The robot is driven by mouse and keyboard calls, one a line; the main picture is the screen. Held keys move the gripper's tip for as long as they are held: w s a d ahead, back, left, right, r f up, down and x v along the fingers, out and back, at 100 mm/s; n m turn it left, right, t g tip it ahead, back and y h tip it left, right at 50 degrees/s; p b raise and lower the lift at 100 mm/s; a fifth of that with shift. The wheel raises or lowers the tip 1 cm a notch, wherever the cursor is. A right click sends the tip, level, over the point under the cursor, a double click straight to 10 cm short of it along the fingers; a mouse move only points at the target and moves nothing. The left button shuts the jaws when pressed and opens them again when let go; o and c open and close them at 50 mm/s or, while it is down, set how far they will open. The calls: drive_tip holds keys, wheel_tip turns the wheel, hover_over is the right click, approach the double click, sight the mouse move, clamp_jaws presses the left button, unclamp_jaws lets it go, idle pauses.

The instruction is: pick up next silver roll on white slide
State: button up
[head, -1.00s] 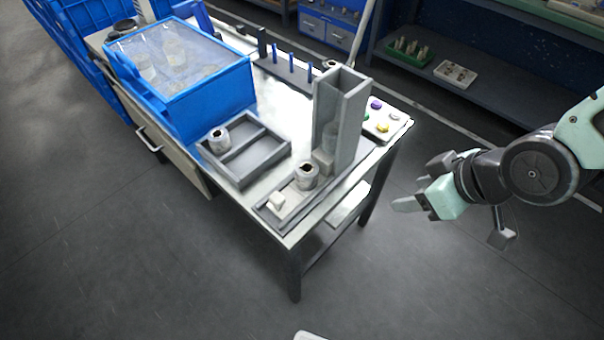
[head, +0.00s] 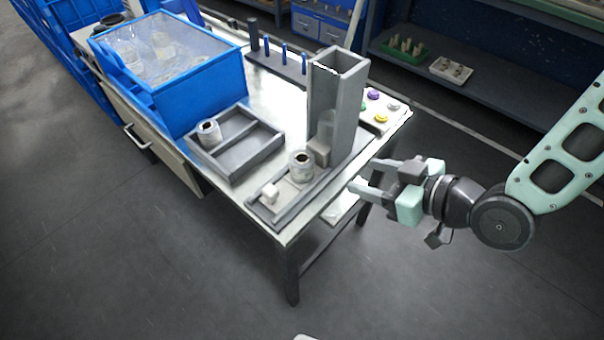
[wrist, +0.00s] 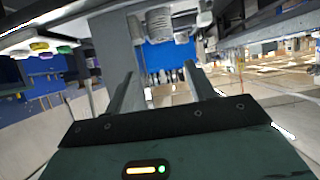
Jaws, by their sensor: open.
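A silver roll (head: 301,167) with a dark open core stands upright on the slide (head: 262,212), below the tall grey chute (head: 336,105). A silver roll shows at the top of the wrist view (wrist: 160,24), beyond the fingertips. A second silver roll (head: 209,133) stands in the left part of a grey divided tray (head: 238,168). My gripper (head: 362,178) is open and empty, just off the right side of the table, to the right of the slide and apart from the roll. Its two fingers (wrist: 161,72) are spread in the wrist view.
A grey block (head: 319,151) is behind the roll at the chute. A button panel (head: 381,112) is right of the chute. A blue bin (head: 203,98) stands back left. The floor in front is clear.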

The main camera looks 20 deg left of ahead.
drive_tip(key=f+b, duration=0.1)
drive_tip(key=b, duration=1)
approach(304, 159)
drive_tip(key=x, duration=0.8)
drive_tip(key=shift+a+f, duration=0.1)
drive_tip(key=shift+a, duration=0.05)
drive_tip(key=c, duration=0.7)
